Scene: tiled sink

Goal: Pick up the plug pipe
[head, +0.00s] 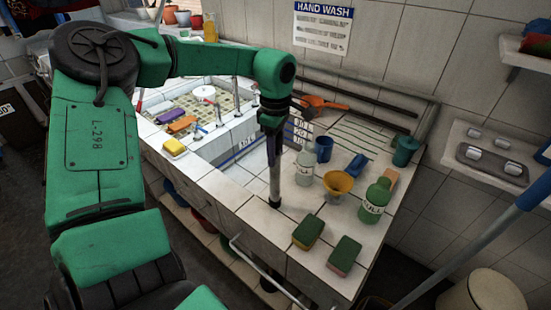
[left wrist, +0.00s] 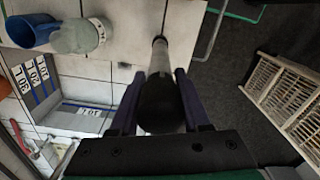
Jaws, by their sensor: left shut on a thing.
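The plug pipe (head: 275,182) is a grey tube with a dark upper end, hanging upright below my left gripper (head: 272,122) in the head view. Its lower end is at the tiled counter's front part, right of the sink basin; I cannot tell if it touches the tiles. In the left wrist view the pipe (left wrist: 160,62) runs away between the two fingers of my left gripper (left wrist: 157,100), which is shut on its dark end. My right gripper is not in view.
Two sponges (head: 309,233) lie near the front edge. The sink basin (head: 240,150) is to the left, with a yellow sponge (head: 174,146) beside it.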

